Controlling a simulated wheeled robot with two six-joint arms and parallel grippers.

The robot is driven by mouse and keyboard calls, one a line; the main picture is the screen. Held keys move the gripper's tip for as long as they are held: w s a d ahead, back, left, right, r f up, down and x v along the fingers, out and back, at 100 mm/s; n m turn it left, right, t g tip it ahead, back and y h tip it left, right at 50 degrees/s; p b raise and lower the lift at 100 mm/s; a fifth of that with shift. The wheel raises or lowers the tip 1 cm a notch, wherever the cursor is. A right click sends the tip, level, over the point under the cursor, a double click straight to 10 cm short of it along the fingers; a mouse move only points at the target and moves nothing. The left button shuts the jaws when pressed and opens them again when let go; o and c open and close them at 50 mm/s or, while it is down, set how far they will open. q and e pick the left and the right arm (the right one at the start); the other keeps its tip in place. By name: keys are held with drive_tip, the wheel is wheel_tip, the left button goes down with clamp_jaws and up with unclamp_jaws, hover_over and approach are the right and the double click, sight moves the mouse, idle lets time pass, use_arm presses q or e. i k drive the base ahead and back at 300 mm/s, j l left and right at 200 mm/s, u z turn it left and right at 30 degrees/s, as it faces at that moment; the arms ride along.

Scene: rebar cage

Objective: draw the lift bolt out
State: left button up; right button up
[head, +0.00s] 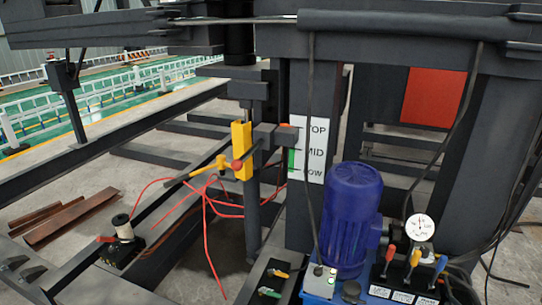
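A yellow bracket (241,152) is mounted upright on the dark vertical post at the middle of the head view. A red round knob (237,165) sits on its front face. A yellow handle (207,168) reaches out from the bracket to the left, with a dark grip at its far end. I cannot tell which of these parts is the lift bolt, or how deep it sits. Neither of my grippers shows in this view.
A white TOP, MID, LOW sign (313,145) stands right of the bracket. A blue motor (352,212), a gauge (420,228) and coloured levers (413,259) fill the lower right. Red cables (207,215) hang below the handle. Dark beams cross the left; brown bars (67,218) lie on the floor.

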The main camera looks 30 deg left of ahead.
sight(236, 165)
drive_tip(key=u, duration=1.2)
